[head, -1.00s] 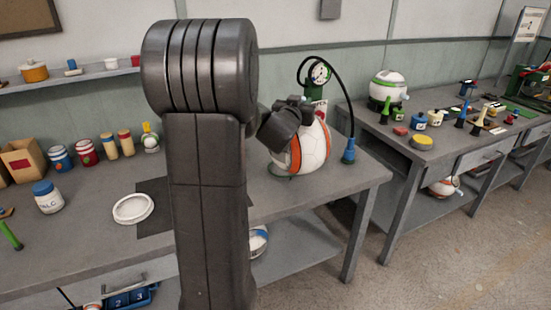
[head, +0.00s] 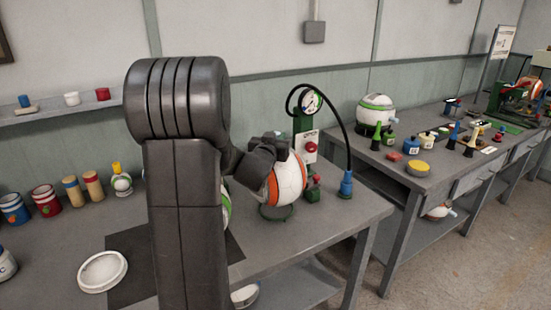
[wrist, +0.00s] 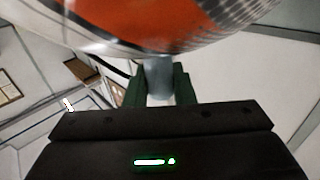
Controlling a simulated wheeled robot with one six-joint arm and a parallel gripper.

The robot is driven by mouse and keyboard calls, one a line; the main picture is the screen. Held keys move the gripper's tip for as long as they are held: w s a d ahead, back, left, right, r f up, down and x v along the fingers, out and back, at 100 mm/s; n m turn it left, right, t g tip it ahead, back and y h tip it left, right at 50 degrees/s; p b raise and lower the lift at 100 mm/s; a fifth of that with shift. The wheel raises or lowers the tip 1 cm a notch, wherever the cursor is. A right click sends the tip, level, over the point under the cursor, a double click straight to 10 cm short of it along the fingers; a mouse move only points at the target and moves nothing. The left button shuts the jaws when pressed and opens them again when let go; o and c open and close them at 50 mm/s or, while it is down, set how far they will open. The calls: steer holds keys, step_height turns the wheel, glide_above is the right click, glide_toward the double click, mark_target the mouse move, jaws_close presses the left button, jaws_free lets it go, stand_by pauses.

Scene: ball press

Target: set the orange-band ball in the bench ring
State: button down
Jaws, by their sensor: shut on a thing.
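The white ball with the orange band (head: 288,182) is held by my gripper (head: 265,152) at the right part of the near bench. In the wrist view the ball (wrist: 150,22) fills the top, and my gripper (wrist: 159,85) is shut on its grey stem (wrist: 158,78). A dark ring (head: 277,213) shows just below the ball on the bench. The ball overlaps the ring's far side, and I cannot tell if they touch.
A gauge stand (head: 307,140) with a black hose stands close behind the ball. A green-banded ball (head: 226,205) is partly hidden by my arm. A white dish (head: 102,271) lies at left. A second bench (head: 440,160) at right holds many items.

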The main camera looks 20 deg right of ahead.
mark_target(276, 169)
steer(key=shift+f, duration=2)
steer(key=shift+r, duration=0.1)
steer(key=shift+f+b, duration=0.35)
steer(key=shift+b, duration=0.15)
steer(key=c, duration=1.2)
jaws_free()
steer(key=shift+c, duration=0.2)
steer(key=shift+r+p, duration=0.45)
steer(key=shift+p, duration=0.1)
steer(key=b+v, duration=0.2)
steer(key=v, duration=1)
steer(key=shift+f, duration=0.2)
